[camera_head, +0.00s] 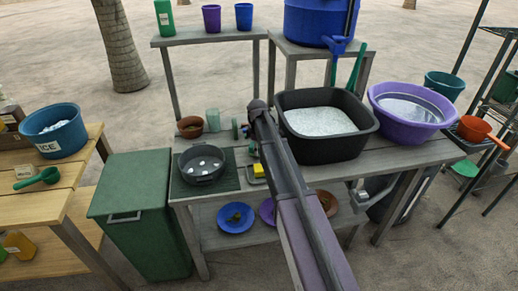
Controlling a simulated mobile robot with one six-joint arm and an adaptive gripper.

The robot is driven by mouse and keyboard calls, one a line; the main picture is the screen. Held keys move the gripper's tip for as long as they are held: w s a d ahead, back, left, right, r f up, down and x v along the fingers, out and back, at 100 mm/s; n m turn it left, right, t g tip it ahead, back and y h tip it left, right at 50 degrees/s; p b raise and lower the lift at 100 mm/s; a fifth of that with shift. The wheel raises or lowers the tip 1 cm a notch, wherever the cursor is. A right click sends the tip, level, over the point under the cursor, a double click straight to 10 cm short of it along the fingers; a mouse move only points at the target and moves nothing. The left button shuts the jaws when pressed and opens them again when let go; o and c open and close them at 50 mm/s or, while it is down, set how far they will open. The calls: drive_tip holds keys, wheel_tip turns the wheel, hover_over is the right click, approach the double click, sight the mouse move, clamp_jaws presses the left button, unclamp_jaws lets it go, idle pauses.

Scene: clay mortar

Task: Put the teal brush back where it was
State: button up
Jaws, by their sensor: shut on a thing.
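My arm reaches up from the bottom of the view to the middle of the grey bench (430,152). My gripper (246,131), at its far end, is mostly hidden behind my forearm. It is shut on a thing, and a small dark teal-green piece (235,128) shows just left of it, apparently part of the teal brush. The rest of the brush is hidden, and I cannot tell whether it touches the bench.
A dark pan (203,176) on a green mat, a brown bowl (190,133) and a pale green cup (213,120) stand left of my arm. A yellow block (259,170) lies close to it. A black tub (340,151) and purple basin (440,126) crowd the right.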

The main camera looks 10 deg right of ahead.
drive_tip(key=o, duration=1)
drive_tip(key=shift+r, duration=0.15)
wheel_tip(320, 180, up, 12)
drive_tip(key=p, duration=1.2)
drive_tip(key=s+m, duration=1.3)
drive_tip(key=s, duration=1.6)
drive_tip(key=shift+d+m, duration=0.3)
